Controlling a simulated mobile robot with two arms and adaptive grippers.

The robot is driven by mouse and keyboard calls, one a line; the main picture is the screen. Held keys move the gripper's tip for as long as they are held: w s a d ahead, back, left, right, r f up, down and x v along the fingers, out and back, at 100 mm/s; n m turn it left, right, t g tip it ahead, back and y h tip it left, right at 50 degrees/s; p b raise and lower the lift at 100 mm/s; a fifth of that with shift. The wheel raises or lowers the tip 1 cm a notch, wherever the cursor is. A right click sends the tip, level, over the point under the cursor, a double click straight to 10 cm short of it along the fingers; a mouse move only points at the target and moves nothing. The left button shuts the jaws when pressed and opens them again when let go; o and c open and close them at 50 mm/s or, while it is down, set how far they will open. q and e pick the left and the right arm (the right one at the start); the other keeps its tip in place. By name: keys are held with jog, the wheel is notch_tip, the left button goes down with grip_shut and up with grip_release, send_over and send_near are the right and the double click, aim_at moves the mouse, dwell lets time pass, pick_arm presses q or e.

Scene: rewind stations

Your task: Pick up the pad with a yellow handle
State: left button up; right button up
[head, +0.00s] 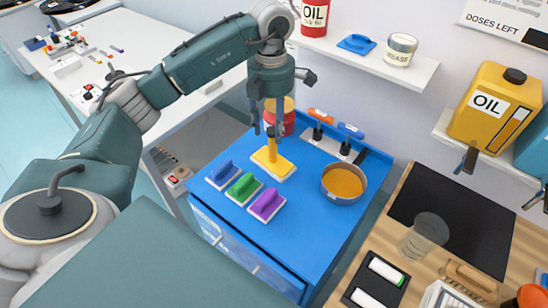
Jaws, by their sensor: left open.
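The pad with a yellow handle (283,167) lies on the blue top of a cabinet (310,210), in the middle of the head view. Its yellow handle points up under my left gripper (269,128). My left gripper points down, open, with its fingers just above or around the top of the handle. I cannot tell whether they touch it. Pads with blue (223,171), green (243,187) and purple (267,204) handles lie in a slanting row in front of it. My right gripper is not in view.
A red can (288,121) stands close behind my left gripper. Orange- (321,116) and blue-handled (351,131) tools stand in a rack (333,146). A grey bowl (344,184) with orange contents is to the right. The front of the blue top is clear.

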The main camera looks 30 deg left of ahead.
aim_at(273, 147)
pick_arm(q)
notch_tip(273, 147, down, 3)
jog(key=shift+p, duration=0.3)
notch_tip(273, 147, down, 4)
jog(key=p, duration=0.2)
jog(key=shift+w+d+p, duration=0.1)
jog(key=shift+p, duration=0.25)
jog(key=shift+w+f, duration=0.1)
jog(key=shift+f, duration=0.55)
grip_shut()
